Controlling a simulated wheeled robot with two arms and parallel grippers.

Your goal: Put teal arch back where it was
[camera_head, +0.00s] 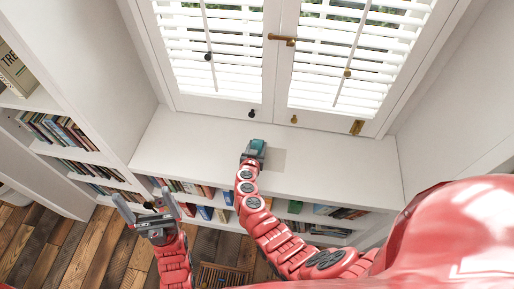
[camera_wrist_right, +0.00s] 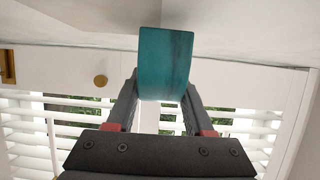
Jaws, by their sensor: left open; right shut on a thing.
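The teal arch (camera_head: 257,145) is at the end of my right arm, over the white window-seat shelf below the shutters. In the right wrist view the teal arch (camera_wrist_right: 164,62) shows as a curved teal block between the two fingers. My right gripper (camera_wrist_right: 160,88) is shut on it. In the head view the right gripper (camera_head: 253,155) partly hides the arch, and I cannot tell whether the arch touches the shelf. My left gripper (camera_head: 148,212) is open and empty, over the floor in front of the bookshelf at left.
The white shelf top (camera_head: 335,170) is clear on both sides of the arch. Shuttered windows (camera_head: 215,55) with brass hardware stand behind it. Books (camera_head: 185,188) fill the compartments below. A tall bookcase (camera_head: 75,90) stands at left, above a plank floor (camera_head: 90,245).

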